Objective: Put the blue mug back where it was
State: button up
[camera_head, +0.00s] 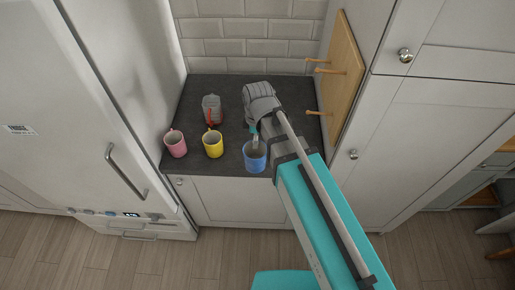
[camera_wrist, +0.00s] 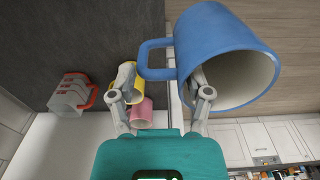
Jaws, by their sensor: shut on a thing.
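The blue mug (camera_head: 255,160) appears upright at the front edge of the dark worktop in the head view; whether it touches the worktop or hangs above it I cannot tell. In the wrist view the blue mug (camera_wrist: 222,45) is large and close, with its handle towards the left, between the fingers. My gripper (camera_wrist: 160,78) is shut on the mug at its handle side, one finger over the mug wall. In the head view my gripper (camera_head: 254,137) is partly hidden by my own arm. A wooden board (camera_head: 346,62) with several pegs stands upright at the right, its pegs empty.
A yellow mug (camera_head: 213,147) and a pink mug (camera_head: 176,146) stand left of the blue mug. A grey jug with a red handle (camera_head: 211,106) stands behind them. The worktop (camera_head: 193,92) is bare at the back left. A fridge and a tall cabinet flank it.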

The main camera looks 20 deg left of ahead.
jog(key=shift+w+d, duration=0.1)
jog(key=shift+w, duration=0.05)
dwell(0.4)
jog(key=w+a+f+b, duration=0.4)
jog(key=w+f+b, duration=0.5)
jog(key=w, duration=0.3)
jog(key=shift+a, duration=0.4)
jog(key=shift+w, duration=0.1)
jog(key=shift+f, duration=0.1)
jog(key=shift+w+a+f+b, duration=0.1)
jog(key=shift+w+f+b, duration=0.1)
jog(key=shift+f+b, duration=0.8)
jog(key=shift+w+f+b, duration=0.2)
jog(key=shift+f+b, duration=0.75)
jog(key=shift+b, duration=0.05)
jog(key=shift+f, duration=0.1)
